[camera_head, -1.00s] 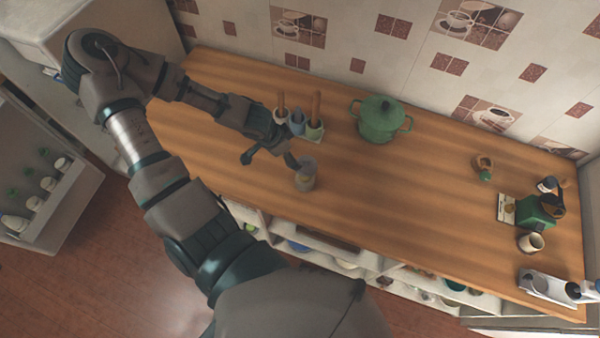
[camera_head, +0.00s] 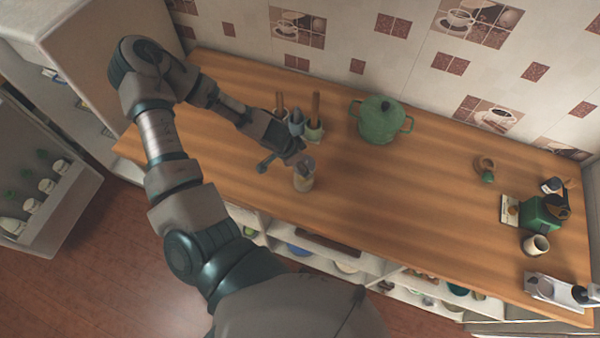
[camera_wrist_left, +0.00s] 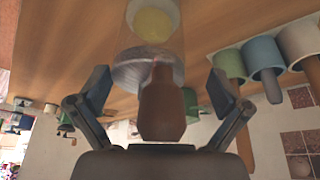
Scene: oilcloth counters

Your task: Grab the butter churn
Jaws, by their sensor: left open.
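The butter churn (camera_head: 303,184) looks like a small clear jar standing on the wooden counter, left of the middle in the head view. In the left wrist view, which shows the scene upside down, the churn (camera_wrist_left: 152,68) has a grey lid, a brown wooden handle and something yellow inside. My left gripper (camera_head: 283,165) is open at the churn's upper end, and its fingers partly hide it in the head view. In the wrist view the left gripper (camera_wrist_left: 158,92) has one finger on each side of the lid and handle, with gaps on both sides. My right gripper is not in view.
Several cups with utensils (camera_head: 314,134) stand just behind my left gripper. A green lidded pot (camera_head: 380,122) stands to their right. A green grinder-like machine (camera_head: 541,212) and a white cup (camera_head: 535,245) are at the far right. The counter's middle is clear.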

